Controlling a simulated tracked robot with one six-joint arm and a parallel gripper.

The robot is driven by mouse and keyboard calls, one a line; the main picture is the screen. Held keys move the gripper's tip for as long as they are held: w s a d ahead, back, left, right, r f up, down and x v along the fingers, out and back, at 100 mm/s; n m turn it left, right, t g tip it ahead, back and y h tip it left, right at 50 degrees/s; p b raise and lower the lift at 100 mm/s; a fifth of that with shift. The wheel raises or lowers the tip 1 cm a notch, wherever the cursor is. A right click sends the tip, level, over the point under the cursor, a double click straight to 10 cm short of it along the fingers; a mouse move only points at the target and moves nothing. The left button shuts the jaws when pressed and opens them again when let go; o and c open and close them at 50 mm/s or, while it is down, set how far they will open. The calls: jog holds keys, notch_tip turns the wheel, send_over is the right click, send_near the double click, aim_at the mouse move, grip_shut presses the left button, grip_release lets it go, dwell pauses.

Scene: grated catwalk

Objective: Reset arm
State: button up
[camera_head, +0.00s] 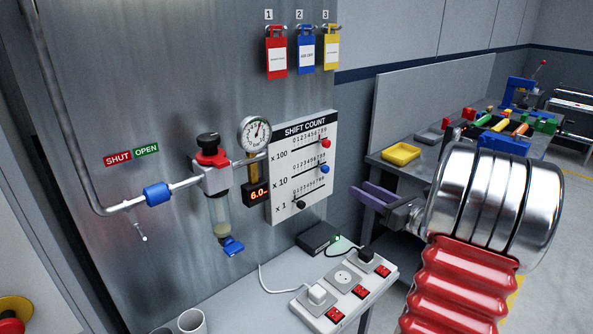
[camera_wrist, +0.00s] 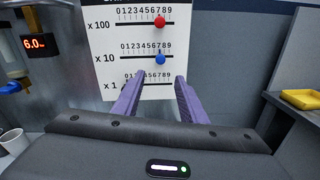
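My gripper (camera_head: 363,190) has two purple fingers and is raised in front of the panel, to the right of the white SHIFT COUNT board (camera_head: 285,190). In the wrist view the fingers of my gripper (camera_wrist: 160,80) stand apart with nothing between them, so it is open and empty. The board (camera_wrist: 100,45) is ahead of the fingers there, with a red knob (camera_wrist: 160,21) and a blue knob (camera_wrist: 160,59) on its upper two rows. The fingers partly cover its lowest row. The fingers appear clear of the board.
A pipe with a blue sleeve (camera_head: 157,194), a regulator (camera_head: 212,165) and a gauge (camera_head: 255,133) is left of the board. A power strip (camera_head: 345,290) lies below. A workbench with a yellow tray (camera_head: 400,154) stands behind my arm. Three coloured tags (camera_head: 305,50) hang above.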

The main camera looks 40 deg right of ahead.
jog(key=s+a+f+n+g+y, duration=0.2)
jog(key=a+f+n+g, duration=0.2)
jog(key=a+f+n, duration=0.3)
jog(key=s+a+f+n+g+y, duration=0.1)
jog(key=s+a+f+n+g, duration=0.15)
jog(key=a+n+g, duration=0.4)
jog(key=s+a+f+n+g+y, duration=0.1)
jog(key=s+a+f+n, duration=0.2)
jog(key=a, duration=0.6)
jog(key=s+a+r+n+h, duration=0.2)
jog(key=a+r+n, duration=0.3)
jog(key=a+n, duration=0.5)
jog(key=s+a+r+n+h, duration=0.3)
jog(key=s+a+r+n, duration=0.1)
jog(key=a+n, duration=0.6)
jog(key=shift+s+a+r+g, duration=0.45)
jog(key=shift+a+r, duration=0.1)
jog(key=shift+r, duration=0.25)
